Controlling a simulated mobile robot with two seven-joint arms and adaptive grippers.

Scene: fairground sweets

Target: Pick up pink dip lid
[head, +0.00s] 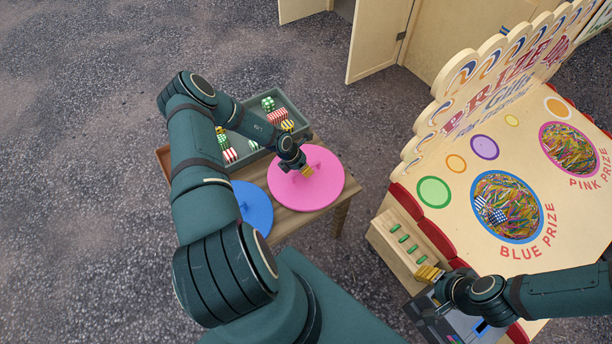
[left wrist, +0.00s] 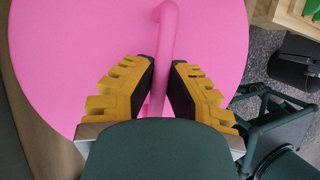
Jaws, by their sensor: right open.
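The pink dip lid (head: 326,184) is a round pink disc with a raised handle, over the right part of the small wooden table. It fills much of the left wrist view (left wrist: 75,65), where its bent handle (left wrist: 168,35) runs between my left fingers. My left gripper (head: 306,171) is close in on that handle, a finger on each side (left wrist: 163,75); its fingers look shut on it. Whether the lid touches the table cannot be told. My right gripper (head: 430,275) is open, beside the prize stall and above a dark box.
A blue lid (head: 255,207) lies left of the pink one, partly behind my left arm. A grey-green tray (head: 292,108) with striped sweets stands behind. The prize stall (head: 455,190) with blue and pink prize holes is at right. Gravel ground surrounds the table (head: 322,212).

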